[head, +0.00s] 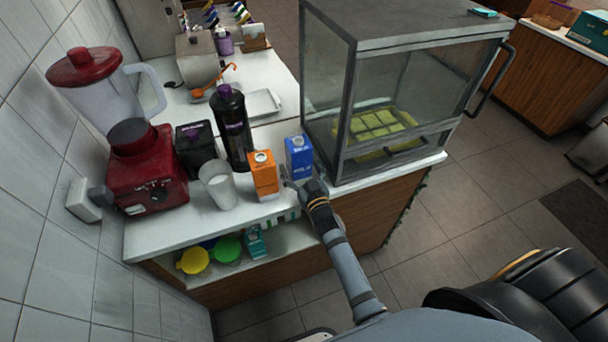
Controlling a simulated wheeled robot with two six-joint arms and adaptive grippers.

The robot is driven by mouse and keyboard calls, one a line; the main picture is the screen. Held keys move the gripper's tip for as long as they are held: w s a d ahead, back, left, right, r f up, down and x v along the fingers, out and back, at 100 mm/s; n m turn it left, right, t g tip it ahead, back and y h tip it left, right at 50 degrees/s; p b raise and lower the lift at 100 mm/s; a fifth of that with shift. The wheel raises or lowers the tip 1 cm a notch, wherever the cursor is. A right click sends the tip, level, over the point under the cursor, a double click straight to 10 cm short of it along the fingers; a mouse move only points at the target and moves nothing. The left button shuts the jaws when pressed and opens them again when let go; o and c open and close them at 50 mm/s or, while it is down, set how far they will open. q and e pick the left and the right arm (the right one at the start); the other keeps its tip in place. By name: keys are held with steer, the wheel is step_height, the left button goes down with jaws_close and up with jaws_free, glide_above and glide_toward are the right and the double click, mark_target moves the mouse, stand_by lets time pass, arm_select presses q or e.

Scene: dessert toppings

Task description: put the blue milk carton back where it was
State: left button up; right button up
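The blue milk carton (299,158) stands upright near the counter's front edge, between the orange carton (263,174) and the glass display case. My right gripper (303,181) is at the carton's lower front. Its fingers look spread, one towards the carton's left side near the orange carton and one to the right. The gripper looks open, and contact with the carton is hard to make out. The carton's lower front is partly hidden by the gripper. My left gripper is not in view.
A red blender (147,172), a glass (218,187), a black bottle (232,130) and a dark container (197,150) crowd the counter (168,229) to the left. The glass display case (385,95) stands close on the right. A shelf below holds colored lids (228,249).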

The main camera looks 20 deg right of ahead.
steer(key=s, duration=1.1)
steer(key=shift+s+d, duration=0.2)
steer(key=shift+s, duration=0.15)
steer(key=s+d+f+g, duration=0.1)
steer(key=s+f+g, duration=0.3)
steer(key=f, duration=0.9)
steer(key=s+d+f+g, duration=0.1)
steer(key=s+f+g, duration=0.3)
steer(key=f, duration=1)
steer(key=s+d+f+g, duration=0.3)
steer(key=s+f, duration=0.3)
steer(key=s, duration=0.3)
steer(key=s+d+f+g+h, duration=0.1)
steer(key=s+d+f+g, duration=0.1)
steer(key=s+f, duration=0.4)
steer(key=s+d+f+g, duration=0.3)
steer(key=s+f, duration=0.3)
steer(key=s, duration=0.7)
steer(key=shift+d+f+g, duration=0.2)
steer(key=shift+d+g, duration=0.15)
steer(key=shift+g, duration=0.05)
